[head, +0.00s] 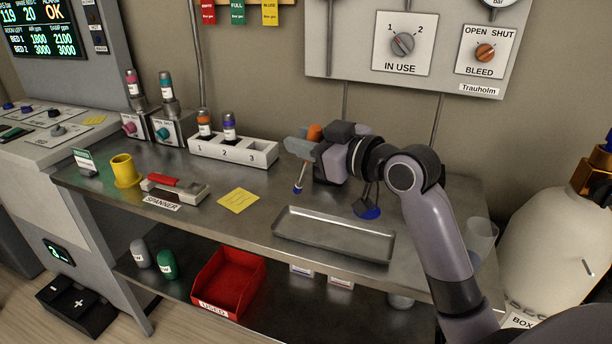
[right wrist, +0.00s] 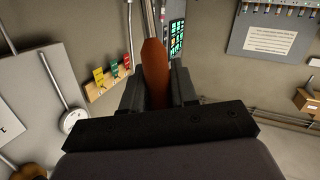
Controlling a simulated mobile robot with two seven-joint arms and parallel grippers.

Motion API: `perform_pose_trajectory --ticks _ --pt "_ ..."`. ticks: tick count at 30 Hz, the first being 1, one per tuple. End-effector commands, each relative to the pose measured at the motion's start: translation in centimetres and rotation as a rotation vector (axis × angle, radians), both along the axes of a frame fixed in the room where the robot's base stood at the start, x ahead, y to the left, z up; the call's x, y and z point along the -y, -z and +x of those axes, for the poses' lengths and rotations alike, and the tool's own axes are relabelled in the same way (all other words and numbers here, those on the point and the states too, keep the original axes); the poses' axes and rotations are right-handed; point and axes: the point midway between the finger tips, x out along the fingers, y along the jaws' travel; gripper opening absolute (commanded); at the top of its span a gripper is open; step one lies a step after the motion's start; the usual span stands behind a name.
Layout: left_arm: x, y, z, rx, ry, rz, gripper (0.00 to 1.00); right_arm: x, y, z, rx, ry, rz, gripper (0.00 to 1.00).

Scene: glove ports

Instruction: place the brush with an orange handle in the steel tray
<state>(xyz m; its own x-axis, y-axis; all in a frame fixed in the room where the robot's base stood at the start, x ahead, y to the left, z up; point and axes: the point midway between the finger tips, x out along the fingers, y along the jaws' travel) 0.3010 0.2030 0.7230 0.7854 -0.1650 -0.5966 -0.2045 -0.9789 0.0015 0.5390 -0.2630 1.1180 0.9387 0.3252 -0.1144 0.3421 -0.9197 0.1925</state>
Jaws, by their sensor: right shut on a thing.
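The orange handle (head: 315,132) of the brush stands up out of my right gripper (head: 303,146). In the right wrist view the orange handle (right wrist: 155,72) sits between the two dark fingers (right wrist: 158,88), which are shut on it. Below the gripper, a thin shaft with a blue end (head: 298,189) hangs down, slightly tilted; it looks like the brush's lower part, above or near the bench. The steel tray (head: 333,249) lies empty at the bench's front edge, to the right of and nearer than the brush. My left gripper is not in view.
A white numbered rack (head: 232,151) with two bottles stands left of the gripper. A yellow note (head: 238,201), a spanner holder (head: 175,190) and a yellow cup (head: 125,171) lie further left. A blue-based thing (head: 367,212) stands behind the tray, and a clear beaker (head: 480,238) right of it.

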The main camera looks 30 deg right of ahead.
Motion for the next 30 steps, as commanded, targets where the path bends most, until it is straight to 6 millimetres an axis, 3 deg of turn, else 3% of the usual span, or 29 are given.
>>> perform_pose_trajectory --ticks 1,15,27,28,30 --pt "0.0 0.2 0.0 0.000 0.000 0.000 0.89 0.0 1.0 0.0 -0.003 0.001 0.002 0.00" --pt "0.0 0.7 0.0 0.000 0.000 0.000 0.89 0.0 6.3 0.0 0.000 0.000 0.002 0.00" --pt "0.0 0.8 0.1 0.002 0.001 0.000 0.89 0.0 6.8 0.0 0.001 0.000 -0.001 0.00" --pt "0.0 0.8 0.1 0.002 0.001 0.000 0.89 0.0 6.8 0.0 0.001 0.000 -0.001 0.31" --pt "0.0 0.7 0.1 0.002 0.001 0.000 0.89 0.0 6.7 0.0 0.001 0.000 0.000 0.53"
